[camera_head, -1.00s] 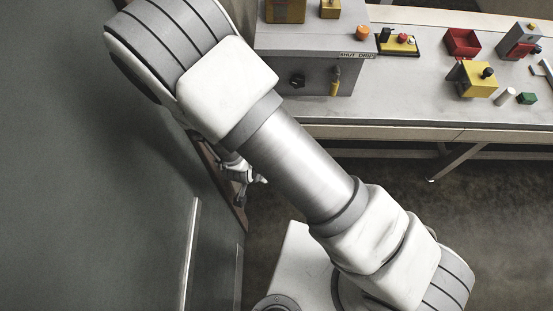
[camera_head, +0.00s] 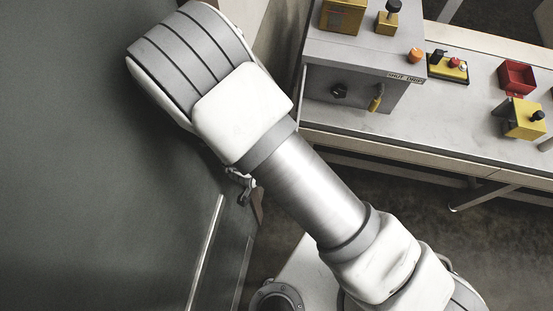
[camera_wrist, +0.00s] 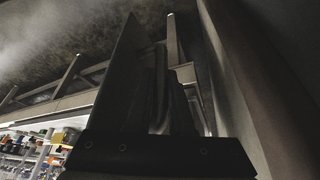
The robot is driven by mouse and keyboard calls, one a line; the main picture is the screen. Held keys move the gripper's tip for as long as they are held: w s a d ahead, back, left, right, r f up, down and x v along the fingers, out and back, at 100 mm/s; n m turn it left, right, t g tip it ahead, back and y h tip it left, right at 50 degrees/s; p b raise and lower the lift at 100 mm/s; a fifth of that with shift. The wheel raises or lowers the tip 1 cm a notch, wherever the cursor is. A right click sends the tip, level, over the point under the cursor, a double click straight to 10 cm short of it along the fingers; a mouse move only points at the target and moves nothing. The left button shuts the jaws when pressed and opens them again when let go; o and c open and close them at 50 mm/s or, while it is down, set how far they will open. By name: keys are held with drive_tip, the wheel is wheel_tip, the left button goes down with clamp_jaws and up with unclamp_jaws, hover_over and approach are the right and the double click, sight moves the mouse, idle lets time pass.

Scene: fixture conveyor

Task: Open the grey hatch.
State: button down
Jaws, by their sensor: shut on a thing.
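A large, plain dark grey panel (camera_head: 90,170) fills the left of the head view and looks like the grey hatch, though I cannot be sure. A pale upright strip (camera_head: 205,255) runs along it near its right edge. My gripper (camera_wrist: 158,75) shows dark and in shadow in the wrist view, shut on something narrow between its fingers. What it holds is too dark to make out. A dark slab (camera_wrist: 258,85) stands close on the right of the fingers. In the head view my arm hides most of the gripper; a small metal piece (camera_head: 241,186) shows beside the panel's edge.
A grey box (camera_head: 355,85) with a black knob (camera_head: 339,91) and a yellow handle (camera_head: 376,102) stands on the conveyor table (camera_head: 460,130) at upper right. A red bin (camera_head: 516,77) and a yellow block (camera_head: 523,118) lie on the table. Dark floor shows below it.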

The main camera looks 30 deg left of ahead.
drive_tip(key=c, duration=0.8)
unclamp_jaws()
drive_tip(key=v, duration=1.7)
drive_tip(key=shift+r, duration=0.25)
